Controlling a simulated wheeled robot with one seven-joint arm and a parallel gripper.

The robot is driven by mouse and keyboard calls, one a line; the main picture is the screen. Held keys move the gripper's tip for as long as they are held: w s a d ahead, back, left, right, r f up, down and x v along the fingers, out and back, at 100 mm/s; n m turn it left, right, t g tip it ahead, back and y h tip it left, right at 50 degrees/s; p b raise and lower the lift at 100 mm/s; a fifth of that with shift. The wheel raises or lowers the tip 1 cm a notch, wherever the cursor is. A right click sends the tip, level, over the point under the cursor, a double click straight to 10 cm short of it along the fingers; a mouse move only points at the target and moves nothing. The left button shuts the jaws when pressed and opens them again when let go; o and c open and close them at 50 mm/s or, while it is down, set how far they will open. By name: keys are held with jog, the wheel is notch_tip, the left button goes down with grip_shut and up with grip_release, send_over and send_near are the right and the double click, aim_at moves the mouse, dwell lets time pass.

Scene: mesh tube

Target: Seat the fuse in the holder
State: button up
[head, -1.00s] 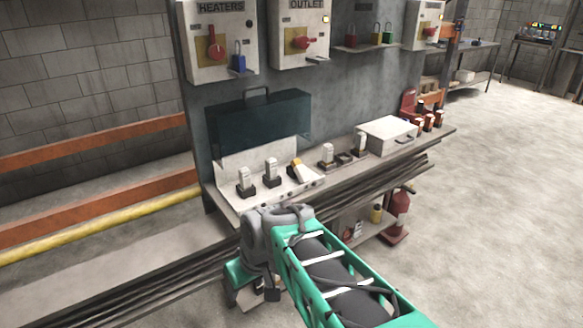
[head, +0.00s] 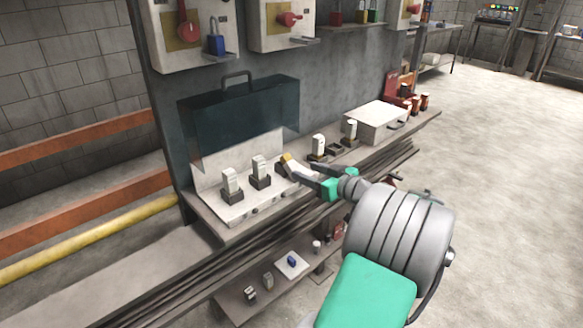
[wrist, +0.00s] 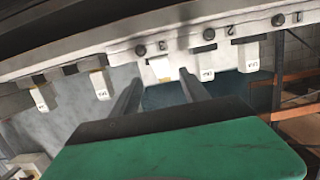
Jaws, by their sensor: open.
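The fuse (head: 288,160), with a tan end, leans at an angle in the third holder position of the white panel (head: 238,208). Two white fuses (head: 231,181) (head: 260,169) stand upright in black holders to its left. My gripper (head: 302,171) reaches in from the right with its dark fingers at the leaning fuse, hiding part of it and its holder. In the wrist view my gripper (wrist: 161,76) is open, with the fuse (wrist: 160,67) between the fingertips, below the marking 3. I cannot tell whether the fingers touch it.
More white fuses (head: 319,145) (head: 351,129) stand to the right, beside a light box (head: 377,117). A dark translucent cover (head: 240,115) with a handle stands behind the panel. Long rods (head: 250,240) run along the bench front. A lower shelf (head: 252,305) holds small items.

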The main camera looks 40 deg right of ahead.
aim_at(295, 167)
jog(key=w, duration=0.4)
jog(key=shift+w+a+f, duration=0.25)
jog(key=shift+w+f, duration=0.05)
jog(key=shift+f, duration=0.1)
jog(key=shift+c, duration=0.4)
grip_shut()
